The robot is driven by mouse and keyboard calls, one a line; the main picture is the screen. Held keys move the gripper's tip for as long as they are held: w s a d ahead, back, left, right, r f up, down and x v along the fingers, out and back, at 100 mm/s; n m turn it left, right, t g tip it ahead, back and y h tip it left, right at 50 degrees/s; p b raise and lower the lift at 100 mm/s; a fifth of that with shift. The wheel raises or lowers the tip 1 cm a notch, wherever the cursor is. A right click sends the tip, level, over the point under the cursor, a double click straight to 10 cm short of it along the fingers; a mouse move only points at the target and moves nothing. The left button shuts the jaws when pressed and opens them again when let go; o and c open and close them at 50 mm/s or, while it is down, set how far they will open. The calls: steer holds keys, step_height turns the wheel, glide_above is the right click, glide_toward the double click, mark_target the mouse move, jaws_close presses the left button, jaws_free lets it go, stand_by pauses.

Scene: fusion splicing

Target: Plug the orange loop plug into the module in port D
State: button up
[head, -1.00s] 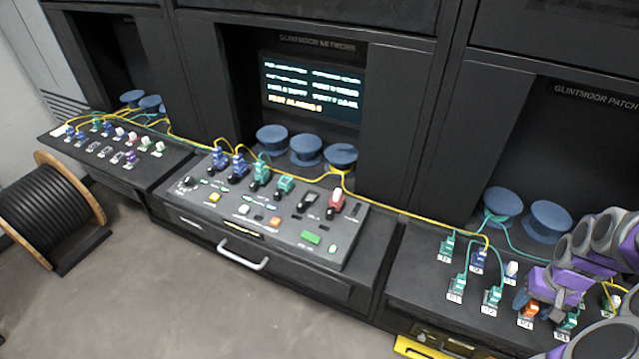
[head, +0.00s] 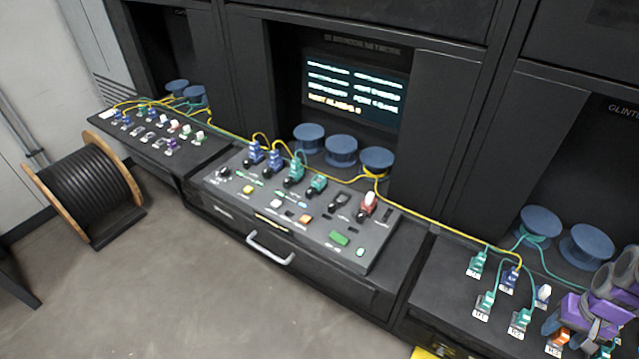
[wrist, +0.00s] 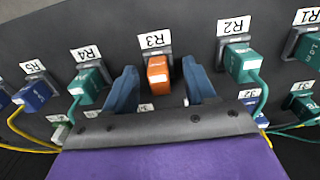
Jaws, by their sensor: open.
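The orange loop plug (wrist: 158,72) sits upright in the slot labelled R3 in the wrist view. It also shows at the lower right in the head view (head: 558,338), partly behind my gripper. My gripper (wrist: 159,66) is open, with one blue finger on each side of the orange plug and a visible gap on both sides. The central console (head: 228,196) carries a row of modules: two blue, two green, a dark one (head: 340,203) with no coloured plug visible, and one with a red and white plug (head: 367,206). Port letters are too small to read.
Green plugs stand either side of the orange one, at R2 (wrist: 240,62) and R4 (wrist: 88,84). Yellow and green fibres run across the desks. Blue spools (head: 341,150) stand behind the console. A cable drum (head: 85,190) is on the floor at left; the floor in front is clear.

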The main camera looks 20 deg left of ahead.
mark_target(566, 333)
steer(key=shift+c, duration=0.4)
jaws_close()
stand_by(0.4)
steer(key=shift+r, duration=0.15)
steer(key=shift+r+p, duration=1.55)
steer(key=shift+r, duration=1.35)
